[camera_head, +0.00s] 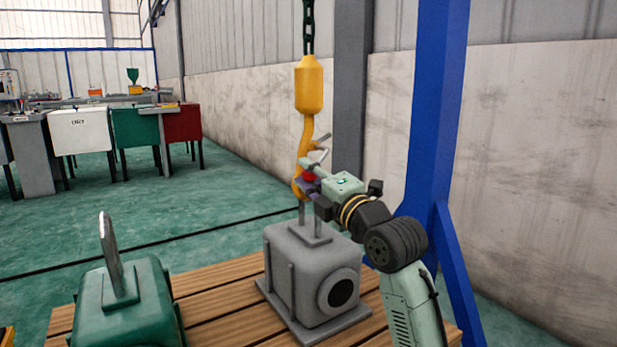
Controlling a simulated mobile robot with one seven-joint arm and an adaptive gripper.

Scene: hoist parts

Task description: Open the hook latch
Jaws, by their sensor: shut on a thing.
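A yellow hoist hook (309,90) hangs from a dark chain, above the grey block-shaped part. A grey latch piece (320,143) shows at the right of the hook's opening. My gripper (309,178) is at the lower part of the hook, coming from the right. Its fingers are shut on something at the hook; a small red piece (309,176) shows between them. The fingers cover part of the hook's lower bend, so what exactly they hold is hard to see. The grey part (290,262) has an upright lifting eye (302,215) just under the hook.
A green part (127,305) with a tall metal loop stands at the front left on the wooden pallet (225,300). A blue post (437,110) rises at the right, close behind my arm. Bins and benches (82,132) stand far left, with open floor between.

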